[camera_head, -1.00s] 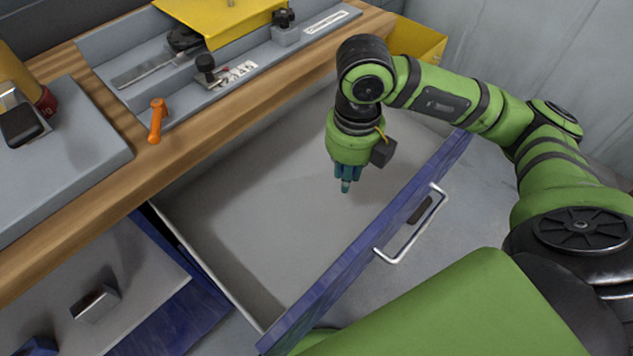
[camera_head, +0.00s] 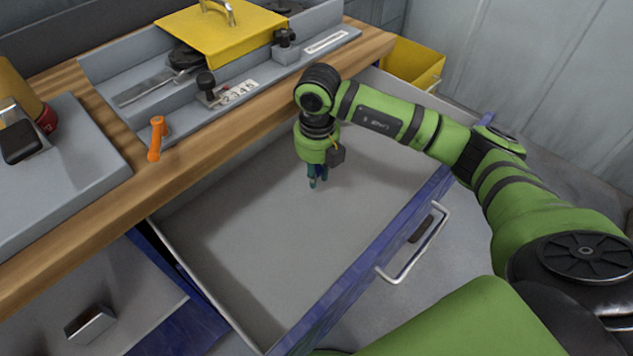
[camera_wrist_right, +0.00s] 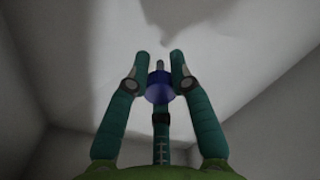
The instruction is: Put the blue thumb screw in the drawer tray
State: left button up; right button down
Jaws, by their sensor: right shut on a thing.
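The blue thumb screw (camera_wrist_right: 159,88) shows in the right wrist view, held between the fingers of my right gripper (camera_wrist_right: 160,72), with its pale tip pointing away from the palm. My right gripper (camera_head: 316,180) points down into the open drawer in the head view, over the grey drawer tray (camera_head: 250,235). The tray floor is bare around it. Whether the screw touches the floor I cannot tell; in the head view the fingers mostly hide it. My left gripper is not in view.
The drawer's blue front (camera_head: 375,260) with its metal handle (camera_head: 415,245) stands at the near side. The wooden bench edge (camera_head: 215,145) runs along the far side. An orange handle (camera_head: 157,138) and a yellow cover (camera_head: 220,32) sit on the bench. A yellow bin (camera_head: 413,63) is beyond.

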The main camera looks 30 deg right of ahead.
aim_at(316, 193)
jog(key=shift+f, duration=1.9)
jog(key=shift+f, duration=0.15)
jog(key=c, duration=1.1)
grip_release()
jog(key=r, duration=1.2)
jog(key=shift+s+r, duration=0.2)
